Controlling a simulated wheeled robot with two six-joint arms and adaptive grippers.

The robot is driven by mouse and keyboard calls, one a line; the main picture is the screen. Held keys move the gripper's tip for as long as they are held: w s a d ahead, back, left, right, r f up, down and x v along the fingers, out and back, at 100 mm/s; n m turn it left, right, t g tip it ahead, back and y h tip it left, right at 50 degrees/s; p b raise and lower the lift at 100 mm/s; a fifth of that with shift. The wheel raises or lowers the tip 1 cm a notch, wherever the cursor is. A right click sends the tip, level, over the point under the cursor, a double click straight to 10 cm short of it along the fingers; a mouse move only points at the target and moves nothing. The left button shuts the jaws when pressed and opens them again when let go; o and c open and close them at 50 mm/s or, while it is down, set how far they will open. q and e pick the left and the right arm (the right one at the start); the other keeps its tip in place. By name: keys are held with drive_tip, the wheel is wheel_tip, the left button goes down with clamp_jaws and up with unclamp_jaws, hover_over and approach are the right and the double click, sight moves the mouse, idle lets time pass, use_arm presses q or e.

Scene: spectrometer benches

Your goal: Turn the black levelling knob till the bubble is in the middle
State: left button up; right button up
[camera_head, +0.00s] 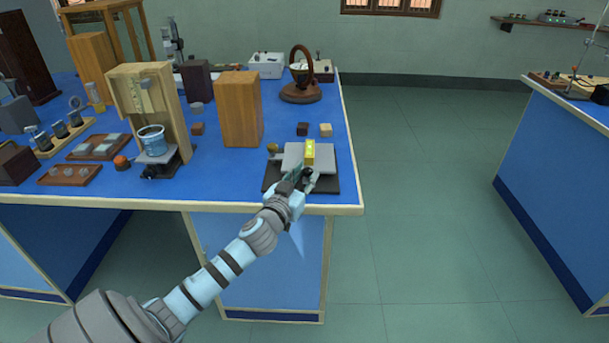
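A grey levelling plate (293,158) sits on a black base (326,183) near the front right corner of the blue bench. A yellow spirit level (310,152) stands on the plate; its bubble is too small to make out. The black knob (307,172) is at the plate's front edge, partly hidden by my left gripper (303,178). The gripper's fingers are at the knob, one to each side as far as I can see. Whether they press on it is too small to tell. A brass-coloured knob (273,148) is at the plate's back left. My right gripper is out of view.
A wooden block (239,110) stands behind and left of the plate. Two small cubes, one dark (302,129) and one tan (326,130), lie behind it. A wooden stand with a blue beaker (152,140) is further left. Open floor lies right of the bench.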

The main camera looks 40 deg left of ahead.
use_arm(q)
clamp_jaws()
drive_tip(key=shift+d+f+n+y+b, duration=0.15)
drive_tip(key=shift+n+y+b, duration=0.25)
drive_tip(key=shift+n+y, duration=0.15)
drive_tip(key=n+y+b, duration=0.1)
drive_tip(key=g+y, duration=0.1)
drive_tip(key=n+g+y+b, duration=0.1)
drive_tip(key=y, duration=0.1)
drive_tip(key=shift+w+d+f+n+b, duration=0.15)
drive_tip(key=shift+w+d+n+b, duration=0.1)
drive_tip(key=shift+n+b, duration=0.1)
drive_tip(key=shift+n+g+y+b, duration=0.4)
drive_tip(key=shift+n+g+y, duration=0.15)
drive_tip(key=shift+y, duration=0.2)
drive_tip(key=shift+s+r, duration=0.1)
drive_tip(key=shift+r, duration=0.15)
drive_tip(key=o, duration=0.6)
unclamp_jaws()
drive_tip(key=shift+c, duration=0.2)
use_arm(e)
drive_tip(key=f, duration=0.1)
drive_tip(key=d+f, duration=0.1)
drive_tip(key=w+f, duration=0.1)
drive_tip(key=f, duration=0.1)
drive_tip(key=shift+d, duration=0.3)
